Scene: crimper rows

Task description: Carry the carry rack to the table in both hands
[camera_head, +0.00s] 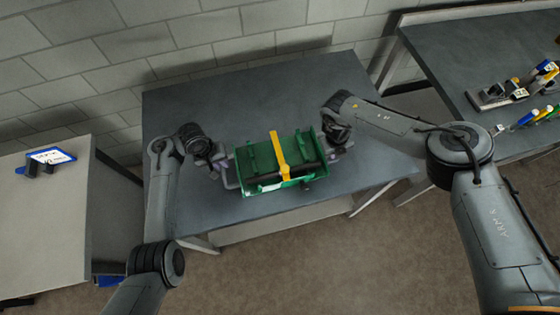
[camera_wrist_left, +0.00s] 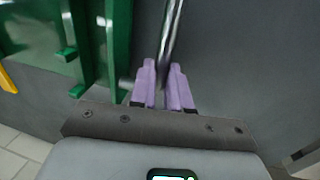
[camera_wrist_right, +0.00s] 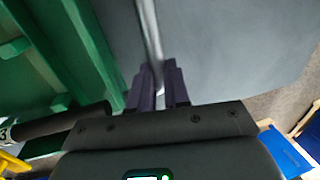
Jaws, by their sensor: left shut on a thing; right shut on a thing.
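The carry rack (camera_head: 258,161) is a green open tray with a yellow strap across its middle, in the head view at or just above the dark table (camera_head: 240,95). I cannot tell whether it touches the tabletop. My left gripper (camera_head: 224,172) is at its left end, shut on a metal side handle; the purple fingers (camera_wrist_left: 163,85) close around the bar in the left wrist view. My right gripper (camera_head: 332,155) is at its right end, shut on the other metal handle, seen between the dark fingers (camera_wrist_right: 158,88) in the right wrist view. The rack looks roughly level.
A second dark bench (camera_head: 450,60) at the right holds several tools. A block wall is behind. The dark table's back and left areas are clear.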

